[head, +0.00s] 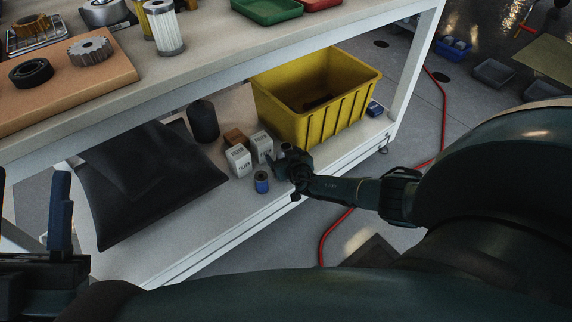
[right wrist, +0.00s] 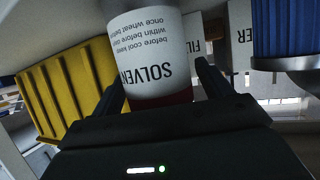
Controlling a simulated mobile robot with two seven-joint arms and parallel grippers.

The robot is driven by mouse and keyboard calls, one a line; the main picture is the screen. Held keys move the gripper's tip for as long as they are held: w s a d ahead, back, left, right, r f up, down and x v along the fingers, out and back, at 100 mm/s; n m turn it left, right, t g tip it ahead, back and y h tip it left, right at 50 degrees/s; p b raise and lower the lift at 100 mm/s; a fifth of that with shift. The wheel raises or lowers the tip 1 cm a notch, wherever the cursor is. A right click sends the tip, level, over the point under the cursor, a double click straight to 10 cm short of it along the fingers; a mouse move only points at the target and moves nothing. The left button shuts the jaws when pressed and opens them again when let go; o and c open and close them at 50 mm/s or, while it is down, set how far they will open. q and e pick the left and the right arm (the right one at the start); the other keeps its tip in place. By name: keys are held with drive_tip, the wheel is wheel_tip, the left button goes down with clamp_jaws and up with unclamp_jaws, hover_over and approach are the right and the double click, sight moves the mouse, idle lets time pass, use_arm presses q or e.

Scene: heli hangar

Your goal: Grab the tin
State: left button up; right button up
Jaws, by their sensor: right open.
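The tin (right wrist: 155,55) has a white label reading SOLVENT and a dark red band at its lower edge in the right wrist view. It stands between the two spread fingers of my right gripper (right wrist: 160,88), which is open; contact cannot be made out. In the head view my right gripper (head: 288,165) is at the front of the lower shelf, mostly hiding the tin. My left gripper (head: 60,215) shows at the left edge, with no object visible in it; its jaw gap is unclear.
A blue can (head: 261,182) and white filter boxes (head: 238,160) stand close left of my right gripper. A yellow bin (head: 315,95) is just behind it. The upper shelf (head: 215,50) overhangs.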

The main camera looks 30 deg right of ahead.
drive_tip(key=shift+c, duration=0.4)
drive_tip(key=c, duration=1)
drive_tip(key=shift+c, duration=0.7)
drive_tip(key=shift+r, duration=0.15)
